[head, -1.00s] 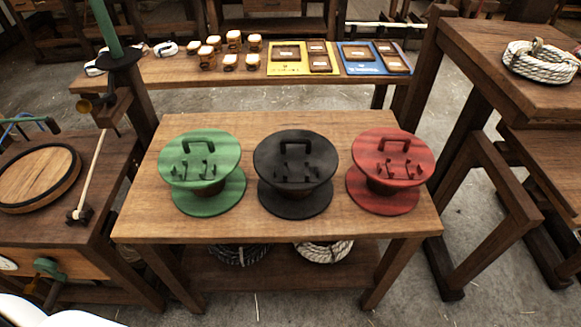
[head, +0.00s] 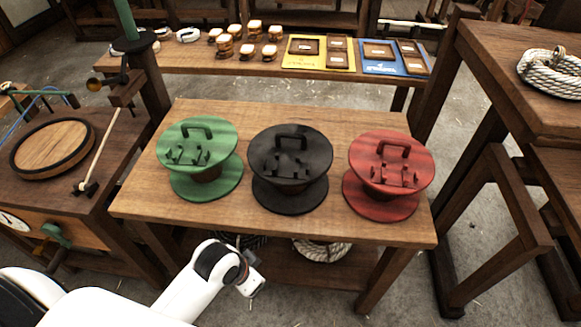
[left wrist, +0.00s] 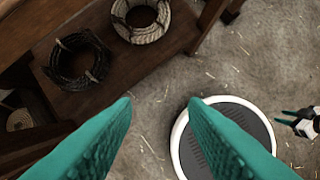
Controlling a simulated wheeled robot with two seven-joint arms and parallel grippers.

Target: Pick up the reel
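Three reels stand in a row on a wooden table: a green reel (head: 190,148), a black reel (head: 289,157) and a red reel (head: 391,163). Each has a wide top disc with an upright handle and small hooks, and a wide base disc. My left gripper (left wrist: 158,100) is open and empty, its two teal fingers apart above the floor. In the head view, the left wrist is in front of the table's near edge, below the reels; the fingers cannot be made out there. My right gripper (left wrist: 292,116) appears small at the right of the left wrist view, its opening unclear.
A dark rope coil (left wrist: 78,60) and a white rope coil (left wrist: 140,18) lie on the shelf under the table. Behind is a bench with jars and a yellow board (head: 318,53) and blue board (head: 395,57). A rope coil (head: 551,72) lies on the right table.

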